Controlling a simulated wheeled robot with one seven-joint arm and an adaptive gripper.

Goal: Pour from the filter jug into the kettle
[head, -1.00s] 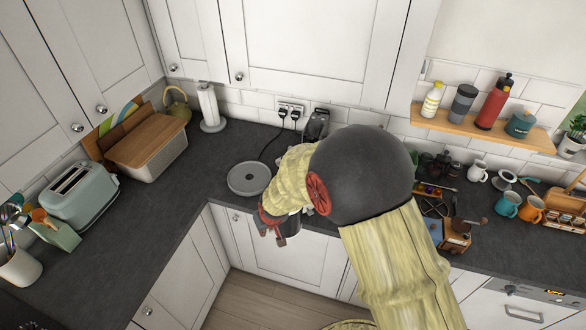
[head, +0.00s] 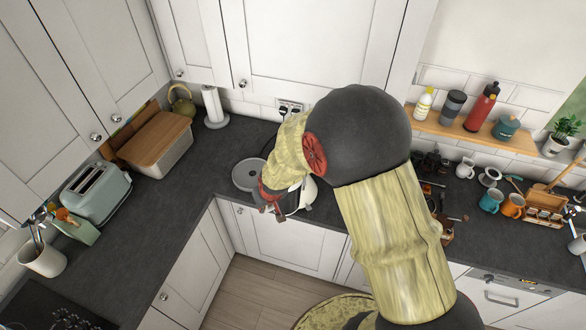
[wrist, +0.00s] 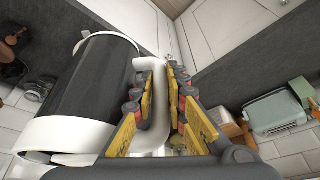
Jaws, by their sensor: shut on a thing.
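My gripper (head: 270,202) is low at the worktop's front edge, and my arm hides part of it. In the wrist view, my gripper (wrist: 160,74) is shut on the white handle of the filter jug (wrist: 95,85), which has a dark body and white bands. The jug's white side (head: 304,194) shows in the head view, just right of the gripper. Its tilt is hard to tell. An olive kettle (head: 183,103) with an arched handle stands in the back corner. I cannot tell if it is the task's kettle.
A grey round base (head: 247,174) lies beside the gripper. A bread bin (head: 160,143), a toaster (head: 97,192) and a paper roll (head: 214,106) stand left. Several mugs (head: 490,201) are on the right. The left worktop's middle is clear.

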